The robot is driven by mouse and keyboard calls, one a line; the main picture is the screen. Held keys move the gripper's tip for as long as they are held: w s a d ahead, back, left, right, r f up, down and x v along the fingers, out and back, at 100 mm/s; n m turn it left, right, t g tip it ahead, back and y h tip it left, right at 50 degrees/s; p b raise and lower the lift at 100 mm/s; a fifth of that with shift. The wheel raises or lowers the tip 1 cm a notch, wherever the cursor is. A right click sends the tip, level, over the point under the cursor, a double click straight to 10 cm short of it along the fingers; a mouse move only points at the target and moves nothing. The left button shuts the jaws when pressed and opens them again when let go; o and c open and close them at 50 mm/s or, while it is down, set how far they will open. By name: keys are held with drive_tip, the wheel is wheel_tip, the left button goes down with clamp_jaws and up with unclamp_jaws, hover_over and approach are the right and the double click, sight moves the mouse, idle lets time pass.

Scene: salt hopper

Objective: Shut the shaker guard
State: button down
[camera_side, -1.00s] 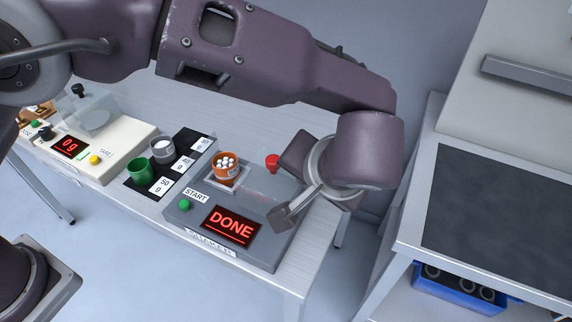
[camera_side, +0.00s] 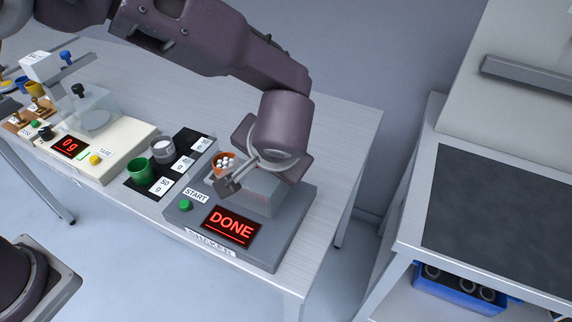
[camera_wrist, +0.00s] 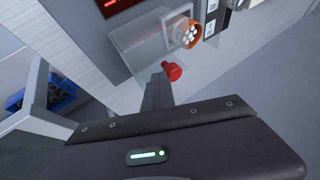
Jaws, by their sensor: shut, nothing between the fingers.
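The shaker (camera_side: 190,217) is a grey box with a lit DONE display and a green START button. The guard (camera_side: 260,192) is a clear cover on its top, also faintly visible in the wrist view (camera_wrist: 145,42). An orange cup of white balls (camera_side: 222,162) sits at the guard's left end in the side view; the cup also shows in the wrist view (camera_wrist: 188,33). A red knob (camera_wrist: 172,71) stands beside the guard. My gripper (camera_wrist: 160,78) is shut and empty, its fingertips close to the knob; contact is unclear.
Left of the shaker are a green cup (camera_side: 141,172), a grey cup (camera_side: 162,150) and a cream scale (camera_side: 118,158) reading 0 g. A separate bench (camera_side: 480,200) stands at the right, with a blue bin (camera_side: 455,290) below. The table's right end is clear.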

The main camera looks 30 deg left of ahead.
hover_over(228, 164)
drive_tip(key=shift+a, duration=0.1)
idle(0.3)
drive_tip(key=d, duration=0.4)
drive_tip(key=shift+s, duration=0.3)
drive_tip(key=shift+s+d+r, duration=0.45)
drive_tip(key=shift+d+r, duration=0.25)
drive_tip(key=shift+r, duration=0.05)
drive_tip(key=a+v, duration=0.1)
drive_tip(key=v, duration=0.7)
drive_tip(key=s+a+r+n+g+h, duration=0.1)
drive_tip(key=s+a+r, duration=0.2)
drive_tip(key=a, duration=0.3)
drive_tip(key=s+a+r+g+h, duration=0.1)
drive_tip(key=s+a+r, duration=0.2)
drive_tip(key=a, duration=0.3)
drive_tip(key=s+a+t+h, duration=0.1)
drive_tip(key=s+a, duration=0.4)
drive_tip(key=s, duration=0.7)
drive_tip(key=shift+r+t+h, duration=0.35)
drive_tip(key=shift+t+h, duration=0.05)
drive_tip(key=shift+h, duration=0.4)
